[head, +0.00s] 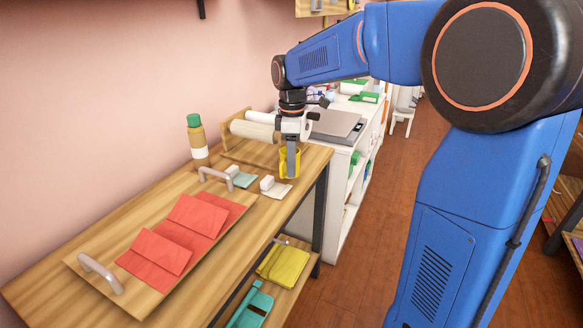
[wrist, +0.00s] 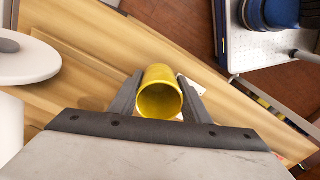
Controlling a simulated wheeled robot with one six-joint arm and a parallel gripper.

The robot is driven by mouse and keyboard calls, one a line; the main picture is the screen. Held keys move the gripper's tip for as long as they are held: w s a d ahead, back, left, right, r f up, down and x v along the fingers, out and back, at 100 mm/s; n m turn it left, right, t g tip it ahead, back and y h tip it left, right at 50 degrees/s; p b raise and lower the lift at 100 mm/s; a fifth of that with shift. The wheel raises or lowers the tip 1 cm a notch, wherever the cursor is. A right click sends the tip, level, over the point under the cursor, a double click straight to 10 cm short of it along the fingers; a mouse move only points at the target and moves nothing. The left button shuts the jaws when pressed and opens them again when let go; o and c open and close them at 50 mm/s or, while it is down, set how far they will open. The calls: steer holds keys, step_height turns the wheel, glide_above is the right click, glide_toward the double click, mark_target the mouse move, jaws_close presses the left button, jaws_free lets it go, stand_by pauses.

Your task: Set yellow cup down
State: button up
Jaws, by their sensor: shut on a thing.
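The yellow cup (head: 290,163) is between the fingers of my gripper (head: 291,160) at the right end of the wooden table (head: 219,255) in the head view. In the wrist view the cup (wrist: 160,92) sits between the two dark fingers of my gripper (wrist: 159,98), with its open mouth toward the camera. My gripper is shut on the cup. The cup is over or at the tabletop near its right edge. I cannot tell whether its base touches the wood.
A wooden tray (head: 75,262) with folded red cloths (head: 196,214) fills the near table. A bottle (head: 197,138) and a wooden stand with white rolls (head: 252,130) stand behind. A white shelf unit (head: 341,190) stands beyond.

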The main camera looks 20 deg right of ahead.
steer(key=shift+f, duration=0.9)
steer(key=shift+f, duration=0.15)
steer(key=o, duration=1.1)
steer(key=shift+o, duration=0.2)
